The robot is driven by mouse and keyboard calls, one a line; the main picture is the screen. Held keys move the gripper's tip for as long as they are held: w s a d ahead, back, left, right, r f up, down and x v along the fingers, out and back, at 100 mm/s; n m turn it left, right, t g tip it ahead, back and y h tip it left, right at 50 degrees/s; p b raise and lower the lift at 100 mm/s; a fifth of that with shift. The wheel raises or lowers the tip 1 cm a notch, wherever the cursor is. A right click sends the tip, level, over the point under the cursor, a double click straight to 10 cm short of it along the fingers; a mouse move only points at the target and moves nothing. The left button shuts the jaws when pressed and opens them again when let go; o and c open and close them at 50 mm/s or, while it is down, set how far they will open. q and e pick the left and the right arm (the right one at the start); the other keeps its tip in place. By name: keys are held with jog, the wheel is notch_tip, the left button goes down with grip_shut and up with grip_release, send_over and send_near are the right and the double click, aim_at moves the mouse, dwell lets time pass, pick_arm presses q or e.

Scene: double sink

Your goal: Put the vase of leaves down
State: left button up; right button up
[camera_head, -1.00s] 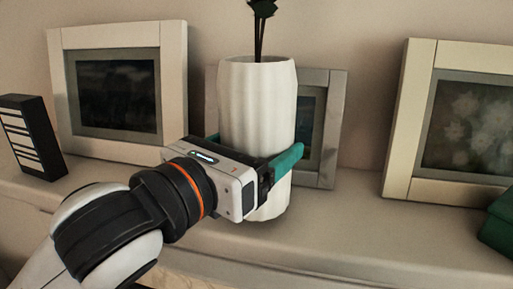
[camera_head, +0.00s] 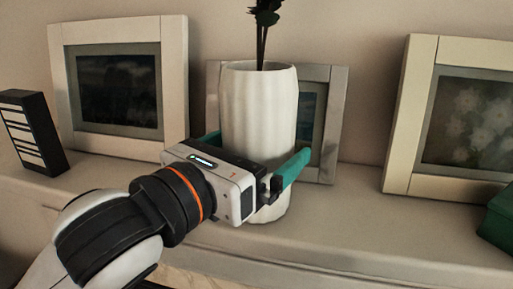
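The vase (camera_head: 258,105) is white, ribbed and upright, with dark leaves (camera_head: 265,18) on thin stems coming out of its top. Its base appears to rest on the ledge, in front of the middle picture frame. My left gripper (camera_head: 252,148) reaches in from the left at the vase's lower half. Its teal fingers stand on either side of the vase and look spread slightly clear of it. The gripper body hides part of the vase's lower front. My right gripper is not in view.
The pale ledge (camera_head: 350,232) runs across the view. Framed pictures stand at the left (camera_head: 175,85), behind the vase (camera_head: 338,105) and at the right (camera_head: 397,130). A black-and-white striped block (camera_head: 50,130) stands far left; a green object (camera_head: 498,222) is at the right edge.

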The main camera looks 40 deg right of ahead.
pick_arm(q)
jog(key=b+v, duration=0.3)
jog(key=v, duration=0.9)
jog(key=shift+d, duration=0.1)
